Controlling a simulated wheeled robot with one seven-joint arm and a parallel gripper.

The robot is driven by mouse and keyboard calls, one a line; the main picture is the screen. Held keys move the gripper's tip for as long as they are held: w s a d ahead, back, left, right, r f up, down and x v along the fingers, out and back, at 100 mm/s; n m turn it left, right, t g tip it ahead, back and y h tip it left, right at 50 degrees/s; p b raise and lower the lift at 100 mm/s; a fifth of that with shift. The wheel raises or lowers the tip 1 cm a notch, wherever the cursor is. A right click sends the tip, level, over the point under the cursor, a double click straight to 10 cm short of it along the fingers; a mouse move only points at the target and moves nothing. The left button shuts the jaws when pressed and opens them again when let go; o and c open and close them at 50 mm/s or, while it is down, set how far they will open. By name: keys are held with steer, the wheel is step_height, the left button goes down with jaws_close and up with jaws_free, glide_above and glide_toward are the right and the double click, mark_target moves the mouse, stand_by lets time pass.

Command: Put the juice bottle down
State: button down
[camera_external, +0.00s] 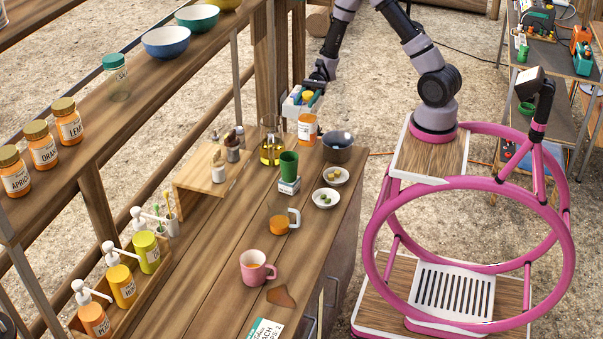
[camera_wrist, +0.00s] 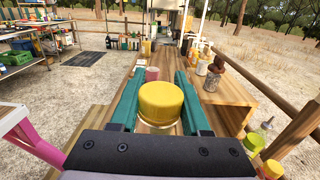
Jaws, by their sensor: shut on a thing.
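The juice bottle (camera_external: 307,128) is orange with a white label and stands upright at the far end of the wooden counter (camera_external: 225,235). My gripper (camera_external: 307,98) is shut on it near its top. In the wrist view its yellow cap (camera_wrist: 160,101) sits between the two teal fingers (camera_wrist: 160,105); the cap hides most of the bottle body. I cannot tell if the bottle's base touches the counter.
A dark bowl (camera_external: 338,148) is close to the bottle's right, and a glass flask with yellow liquid (camera_external: 271,148) to its left. Shelves line the left.

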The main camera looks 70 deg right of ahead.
mark_target(305, 127)
step_height(305, 127, down, 11)
steer(key=shift+r, duration=0.1)
stand_by(0.4)
steer(key=shift+c, duration=1.9)
jaws_free()
steer(key=shift+d, duration=0.15)
steer(key=d, duration=1.2)
steer(key=s+d+r+n+t+h, duration=0.1)
steer(key=s+r+n+h, duration=0.3)
steer(key=r, duration=0.5)
steer(key=s+r+n+t+h, duration=0.3)
steer(key=s+r+n+h, duration=0.2)
steer(key=r, duration=0.5)
steer(key=s+d+r+n+t+h, duration=0.1)
steer(key=s+r+n+t+h, duration=0.2)
steer(key=s+r+h, duration=0.4)
step_height(305, 127, up, 3)
steer(key=shift+s+d+r+n, duration=0.2)
steer(key=shift+s+d+n, duration=0.1)
steer(key=shift+s+n, duration=0.55)
